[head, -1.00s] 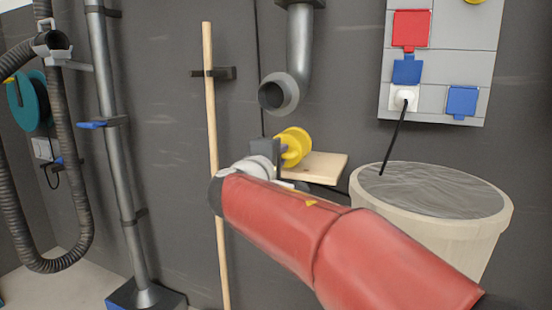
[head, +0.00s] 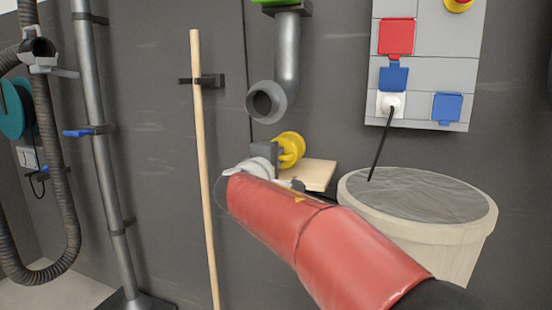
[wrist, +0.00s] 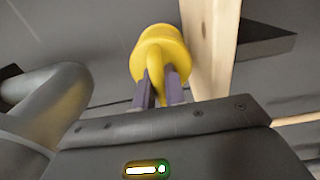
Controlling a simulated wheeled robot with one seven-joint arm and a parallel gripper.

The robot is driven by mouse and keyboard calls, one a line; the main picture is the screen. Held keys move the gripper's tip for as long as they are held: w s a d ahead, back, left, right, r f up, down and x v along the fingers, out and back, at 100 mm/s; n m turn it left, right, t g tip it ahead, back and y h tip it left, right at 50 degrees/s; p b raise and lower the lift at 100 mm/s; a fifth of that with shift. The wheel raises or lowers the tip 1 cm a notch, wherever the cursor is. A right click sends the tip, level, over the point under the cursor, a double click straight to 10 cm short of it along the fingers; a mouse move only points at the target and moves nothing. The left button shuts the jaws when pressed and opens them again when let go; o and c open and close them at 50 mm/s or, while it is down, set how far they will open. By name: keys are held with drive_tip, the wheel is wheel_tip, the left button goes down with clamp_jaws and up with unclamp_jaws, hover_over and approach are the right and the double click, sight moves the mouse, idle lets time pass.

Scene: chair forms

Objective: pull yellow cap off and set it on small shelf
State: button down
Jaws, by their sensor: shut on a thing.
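The yellow cap (head: 290,150) is held in my gripper (head: 278,152), clear of the open pipe end. In the wrist view, the two purple-grey fingers (wrist: 160,88) are shut on the cap's narrow grip, and the cap's round body (wrist: 161,47) shows beyond them. The small wooden shelf (head: 320,176) is on the wall just below and right of the cap. In the wrist view the shelf (wrist: 214,40) runs upright close beside the cap. I cannot tell whether they touch. My gripper and arm hide the shelf's left part.
The grey pipe with its open end (head: 268,102) hangs above the cap. A large pale bin (head: 425,235) stands right of the shelf. A wooden pole (head: 204,170) stands at left. A socket panel (head: 425,65) is on the wall at upper right.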

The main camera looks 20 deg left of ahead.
drive_tip(key=shift+f+b, duration=0.35)
drive_tip(key=shift+b, duration=0.25)
idle(0.5)
drive_tip(key=c, duration=1.4)
unclamp_jaws()
drive_tip(key=shift+o, duration=0.4)
drive_tip(key=shift+o, duration=0.8)
drive_tip(key=s+a+b, duration=0.1)
drive_tip(key=s+b, duration=0.5)
drive_tip(key=s, duration=0.6)
drive_tip(key=shift+s+f, duration=0.1)
